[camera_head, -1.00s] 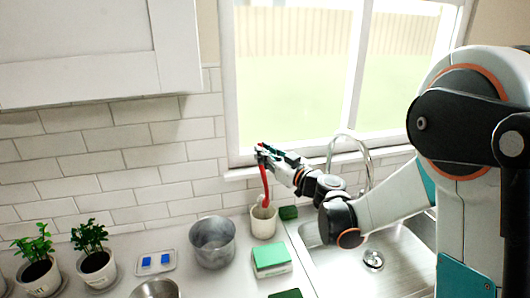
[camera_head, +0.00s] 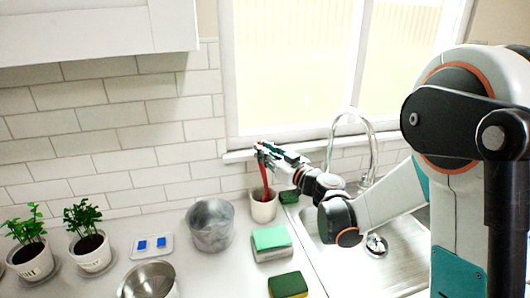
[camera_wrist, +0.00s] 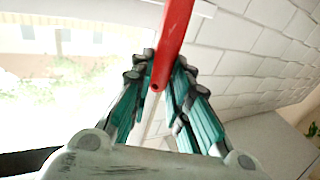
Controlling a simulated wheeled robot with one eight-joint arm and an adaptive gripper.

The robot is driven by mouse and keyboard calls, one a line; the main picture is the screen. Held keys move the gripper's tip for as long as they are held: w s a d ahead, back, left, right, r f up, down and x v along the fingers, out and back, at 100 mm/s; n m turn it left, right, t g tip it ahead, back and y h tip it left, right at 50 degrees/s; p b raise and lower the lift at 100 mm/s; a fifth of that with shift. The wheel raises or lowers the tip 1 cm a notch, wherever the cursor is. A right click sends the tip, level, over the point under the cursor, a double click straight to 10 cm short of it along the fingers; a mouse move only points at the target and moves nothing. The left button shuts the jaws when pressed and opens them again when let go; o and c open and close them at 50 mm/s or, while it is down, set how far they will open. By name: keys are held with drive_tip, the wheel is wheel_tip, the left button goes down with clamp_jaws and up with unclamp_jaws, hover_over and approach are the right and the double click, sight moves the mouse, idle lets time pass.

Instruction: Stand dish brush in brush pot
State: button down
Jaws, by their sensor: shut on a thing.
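The dish brush has a red handle (camera_head: 265,180) and stands nearly upright, its lower end inside the pale brush pot (camera_head: 263,213). The brush head is hidden by the pot wall, and I cannot tell whether it touches the bottom. My gripper (camera_head: 266,152) is shut on the upper part of the handle, above the pot. In the wrist view the red handle (camera_wrist: 173,38) runs between the teal fingers of my gripper (camera_wrist: 157,76); the pot is not visible there.
A grey metal pot (camera_head: 211,228) stands left of the brush pot. The faucet (camera_head: 372,140) rises at the right. Potted plants (camera_head: 91,250) stand far left.

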drive_tip(key=shift+f, duration=0.1)
drive_tip(key=c, duration=1.4)
unclamp_jaws()
drive_tip(key=shift+c, duration=0.2)
drive_tip(key=v, duration=1.2)
drive_tip(key=shift+f, duration=0.1)
